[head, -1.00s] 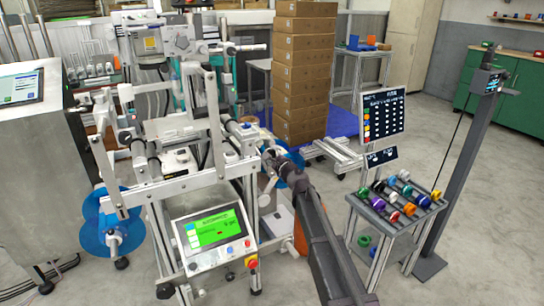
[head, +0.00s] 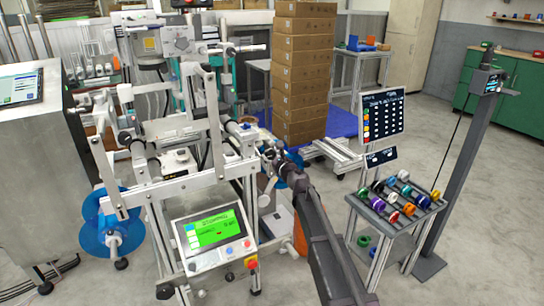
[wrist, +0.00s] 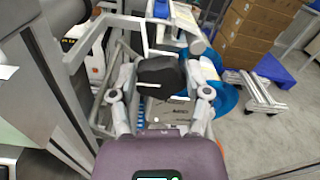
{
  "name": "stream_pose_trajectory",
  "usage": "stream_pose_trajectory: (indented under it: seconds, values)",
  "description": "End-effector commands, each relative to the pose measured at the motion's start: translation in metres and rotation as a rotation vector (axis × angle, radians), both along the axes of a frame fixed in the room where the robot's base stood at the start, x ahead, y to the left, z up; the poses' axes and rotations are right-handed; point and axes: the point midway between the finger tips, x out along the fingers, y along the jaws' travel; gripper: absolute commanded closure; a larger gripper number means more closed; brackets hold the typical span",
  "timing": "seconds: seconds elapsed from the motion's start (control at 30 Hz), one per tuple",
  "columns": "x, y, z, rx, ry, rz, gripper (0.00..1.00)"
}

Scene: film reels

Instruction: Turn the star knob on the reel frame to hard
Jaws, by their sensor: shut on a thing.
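The black star knob (wrist: 160,71) shows in the wrist view between the two fingers of my gripper (wrist: 160,93). The fingers close on it from the left and right. Its pointer and any soft or hard marking cannot be made out. The white reel frame (head: 180,187) stands in the left half of the head view. My gripper (head: 268,155) reaches its right side there, and the knob is too small and covered to tell apart. A blue reel (wrist: 224,97) is just right of my gripper in the wrist view.
A control panel with a green screen (head: 213,230) sits low on the frame's front. A rack (head: 385,222) with several coloured spools stands to the right, beside a grey post (head: 457,165). Stacked boxes (head: 303,75) are behind. Open floor lies at the right.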

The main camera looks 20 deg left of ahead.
Motion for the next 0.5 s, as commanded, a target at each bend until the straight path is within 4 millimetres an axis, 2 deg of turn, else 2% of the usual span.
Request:
stream_pose_trajectory:
  seconds: [0.33,0.37,0.47,0.5]
  values:
    - [-0.0007,0.0027,0.0002,0.002,0.002,0.006,0.85]
    - [-0.0007,0.0027,0.0002,0.002,0.002,0.006,0.35]
    - [-0.0007,0.0023,0.0001,0.002,0.002,0.005,0.05]
    - [-0.0005,0.002,0.0001,0.001,0.002,0.004,0.03]
